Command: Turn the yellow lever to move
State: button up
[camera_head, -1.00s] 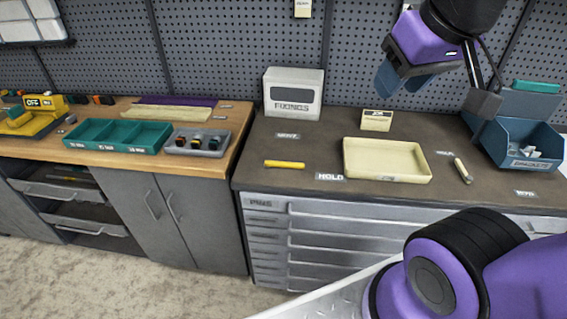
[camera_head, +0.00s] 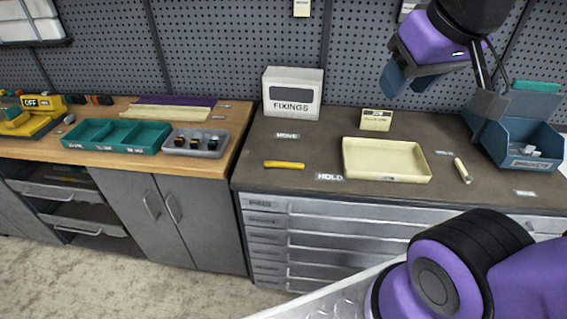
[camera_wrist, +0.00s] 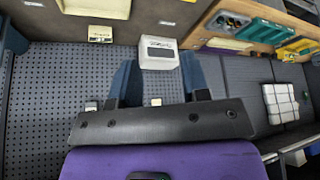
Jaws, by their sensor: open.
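The yellow lever (camera_head: 284,164) lies roughly level, left to right, on the dark bench top. A MOVE label (camera_head: 287,136) is behind it, and a HOLD label (camera_head: 329,177) is just off its right end. The lever's pivot is too small to make out. My gripper (camera_head: 408,84) is open and empty, raised in front of the pegboard at the upper right, well above and to the right of the lever. In the wrist view its two blue fingers (camera_wrist: 160,78) stand apart with nothing between them. I cannot make out the lever in that view.
A cream tray (camera_head: 387,176) sits right of the lever, with a small card (camera_head: 376,120) behind it. A cream stick-like lever (camera_head: 463,170) and a blue bin (camera_head: 526,142) are farther right. A FIXINGS box (camera_head: 292,94) stands at the back. Bench around the yellow lever is clear.

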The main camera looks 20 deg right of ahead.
jog(key=n+g, duration=0.5)
jog(key=n, duration=0.8)
send_over(296, 164)
notch_tip(296, 164, down, 28)
notch_tip(296, 164, down, 10)
jog(key=shift+f, duration=0.1)
grip_shut()
